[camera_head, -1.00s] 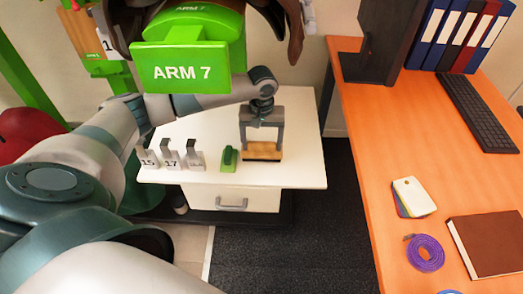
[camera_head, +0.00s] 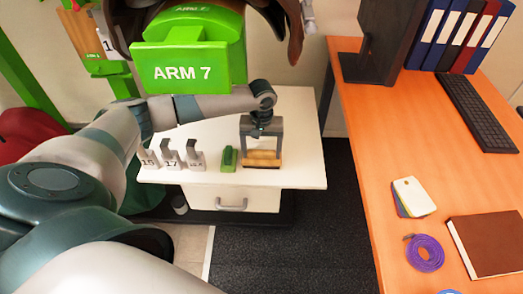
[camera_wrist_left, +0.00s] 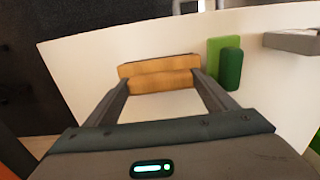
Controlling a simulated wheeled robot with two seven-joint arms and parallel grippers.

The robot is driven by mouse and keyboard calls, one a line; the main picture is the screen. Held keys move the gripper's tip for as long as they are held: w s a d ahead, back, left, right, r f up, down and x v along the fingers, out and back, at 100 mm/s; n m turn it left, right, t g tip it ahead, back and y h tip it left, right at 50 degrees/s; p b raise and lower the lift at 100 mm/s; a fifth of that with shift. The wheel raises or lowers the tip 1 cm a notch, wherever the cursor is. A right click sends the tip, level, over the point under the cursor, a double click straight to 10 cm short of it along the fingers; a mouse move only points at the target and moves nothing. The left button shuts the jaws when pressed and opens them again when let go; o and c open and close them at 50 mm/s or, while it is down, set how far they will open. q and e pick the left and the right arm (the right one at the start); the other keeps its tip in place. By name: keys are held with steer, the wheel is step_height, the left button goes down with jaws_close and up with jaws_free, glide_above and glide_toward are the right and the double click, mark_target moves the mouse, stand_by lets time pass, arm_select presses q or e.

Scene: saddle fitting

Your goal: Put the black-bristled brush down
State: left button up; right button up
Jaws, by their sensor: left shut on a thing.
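My left gripper (camera_head: 262,151) is above the front right part of the white cabinet top (camera_head: 305,165). It is shut on a brush with a wooden back (camera_head: 264,158), which lies level between the fingertips. A thin dark edge shows under the wood in the head view; the bristles are mostly hidden. In the left wrist view the wooden back (camera_wrist_left: 160,74) spans the gap between the fingers (camera_wrist_left: 160,88). The brush is at or just over the white top; I cannot tell whether it touches. My right gripper is not in view.
A green brush-like block (camera_head: 229,158) stands just left of the held brush. Several grey numbered holders (camera_head: 171,160) are further left. Free white top lies to the right. An orange desk (camera_head: 365,130) stands at the right across a dark floor gap.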

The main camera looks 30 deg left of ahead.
mark_target(262, 152)
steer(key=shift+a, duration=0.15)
arm_select(q)
steer(key=o, duration=1.2)
steer(key=shift+f, duration=0.1)
steer(key=shift+o, duration=0.2)
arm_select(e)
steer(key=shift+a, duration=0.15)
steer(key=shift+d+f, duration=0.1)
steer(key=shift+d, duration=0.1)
arm_select(q)
steer(key=shift+r, duration=0.7)
step_height(262, 152, up, 11)
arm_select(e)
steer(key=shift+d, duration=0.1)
arm_select(q)
steer(key=shift+f, duration=0.1)
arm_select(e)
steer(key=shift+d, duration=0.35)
